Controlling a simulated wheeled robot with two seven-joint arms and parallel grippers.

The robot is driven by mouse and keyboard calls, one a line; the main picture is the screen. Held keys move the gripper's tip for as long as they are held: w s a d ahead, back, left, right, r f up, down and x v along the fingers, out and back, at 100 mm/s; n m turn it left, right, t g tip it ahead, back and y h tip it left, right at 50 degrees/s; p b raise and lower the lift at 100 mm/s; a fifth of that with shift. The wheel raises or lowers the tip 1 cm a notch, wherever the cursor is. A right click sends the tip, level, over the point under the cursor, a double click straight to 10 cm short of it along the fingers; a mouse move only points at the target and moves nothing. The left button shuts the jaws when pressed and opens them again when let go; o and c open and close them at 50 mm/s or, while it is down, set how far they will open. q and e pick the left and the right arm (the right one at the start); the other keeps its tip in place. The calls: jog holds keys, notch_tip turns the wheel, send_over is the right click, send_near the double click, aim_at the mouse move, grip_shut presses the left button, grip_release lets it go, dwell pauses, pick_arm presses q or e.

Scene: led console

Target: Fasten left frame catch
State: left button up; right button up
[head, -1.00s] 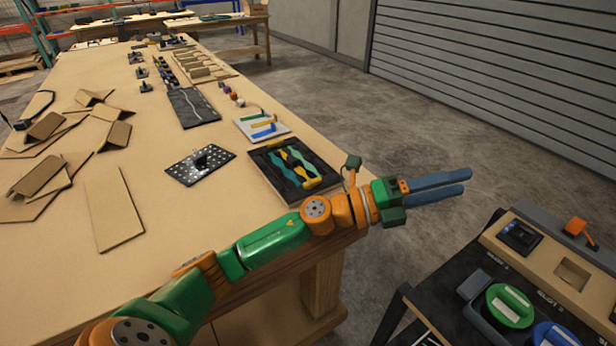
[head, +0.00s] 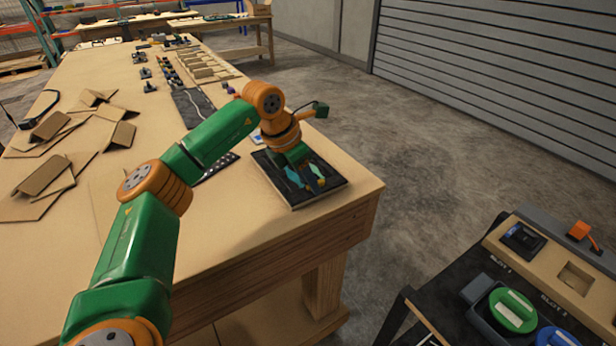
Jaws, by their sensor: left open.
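A black rectangular frame tray (head: 279,187) lies near the right front corner of the long table. Teal and yellow wavy pieces (head: 317,170) show inside it. My left gripper (head: 304,180) points down over the tray and is open; its fingers are small and blend with the teal pieces, so I cannot tell whether they touch anything. The gripper and wrist hide the tray's far part. I cannot make out a left catch there. My right gripper is not in view.
A black perforated plate (head: 221,167) lies left of the tray, partly behind my left arm. Cardboard pieces (head: 45,175) cover the table's left side. At the lower right stands a console (head: 490,240) with an orange part (head: 578,230) and a green round knob (head: 512,311).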

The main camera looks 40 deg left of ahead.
pick_arm(q)
grip_shut()
jog(key=shift+d+n, duration=0.1)
jog(key=shift+n, duration=0.2)
jog(key=n, duration=0.1)
jog(key=n+y, duration=0.1)
jog(key=n, duration=0.2)
jog(key=shift+d+t+y, duration=0.25)
jog(key=shift+t+y, duration=0.05)
jog(key=n+y, duration=0.1)
jog(key=n, duration=0.3)
jog(key=shift+d+n+y, duration=0.2)
jog(key=shift+n+y, duration=0.1)
jog(key=shift+y, duration=0.1)
jog(key=n, duration=0.2)
jog(key=n+g+y, duration=0.1)
jog(key=n, duration=0.1)
jog(key=shift+w+d+r+y, duration=0.1)
jog(key=shift+w+d+y, duration=0.1)
jog(key=shift+y, duration=0.1)
jog(key=shift+w+n+g+y+p, duration=0.1)
jog(key=shift+n+g+y+p, duration=0.25)
jog(key=shift+n, duration=0.75)
jog(key=shift+n+g+y+p, duration=0.1)
jog(key=shift+n+g, duration=0.45)
jog(key=shift+n, duration=0.85)
grip_release()
